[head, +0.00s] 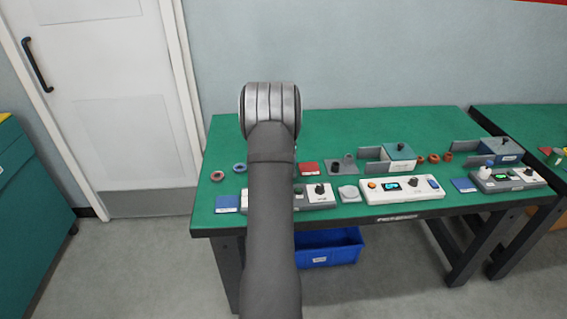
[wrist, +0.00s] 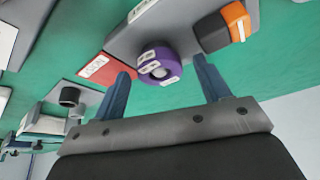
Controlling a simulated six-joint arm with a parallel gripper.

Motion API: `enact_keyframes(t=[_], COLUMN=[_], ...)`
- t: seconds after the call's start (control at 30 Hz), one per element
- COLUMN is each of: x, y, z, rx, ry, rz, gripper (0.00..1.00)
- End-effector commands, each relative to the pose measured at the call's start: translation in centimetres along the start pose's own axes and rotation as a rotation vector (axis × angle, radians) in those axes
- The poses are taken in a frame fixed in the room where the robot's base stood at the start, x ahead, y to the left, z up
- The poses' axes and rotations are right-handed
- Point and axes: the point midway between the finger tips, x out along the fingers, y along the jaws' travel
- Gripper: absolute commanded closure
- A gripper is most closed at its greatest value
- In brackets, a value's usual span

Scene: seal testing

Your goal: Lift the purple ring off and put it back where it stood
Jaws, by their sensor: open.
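The purple ring (wrist: 172,54) sits on a grey plate (wrist: 130,38) in the wrist view, with white labels on its side and a round grey centre. My gripper (wrist: 162,72) is open, with its two blue-grey fingers pointing toward the ring, one to each side of it in the picture. The ring appears beyond the fingertips, and I see no contact. How deep the gap is, I cannot tell. In the head view my arm covers the ring and the gripper.
An orange and black block (wrist: 225,28) stands close to the right finger. A red labelled card (wrist: 98,68) lies near the left finger. The green table (head: 340,120) holds several devices, among them a white control box (head: 400,194). The table's back middle is clear.

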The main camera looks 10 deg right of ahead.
Motion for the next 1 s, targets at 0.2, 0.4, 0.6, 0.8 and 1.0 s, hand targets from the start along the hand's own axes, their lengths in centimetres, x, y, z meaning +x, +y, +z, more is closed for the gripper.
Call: enact_keyframes(t=[0.2, 0.4, 0.6, 0.8, 1.0], x=[0.1, 0.1, 0.0, -0.4, -2.3], y=[0.0, 0.0, 0.0, 0.0, -0.1], z=[0.0, 0.0, -0.1, -0.2, -1.0], rx=[0.0, 0.001, 0.001, 0.001, 0.002], ry=[0.0, 0.0, 0.001, 0.002, 0.003], rz=[0.0, 0.0, 0.0, -0.001, -0.002], gripper=[0.31, 0.7, 0.9, 0.9, 0.9])
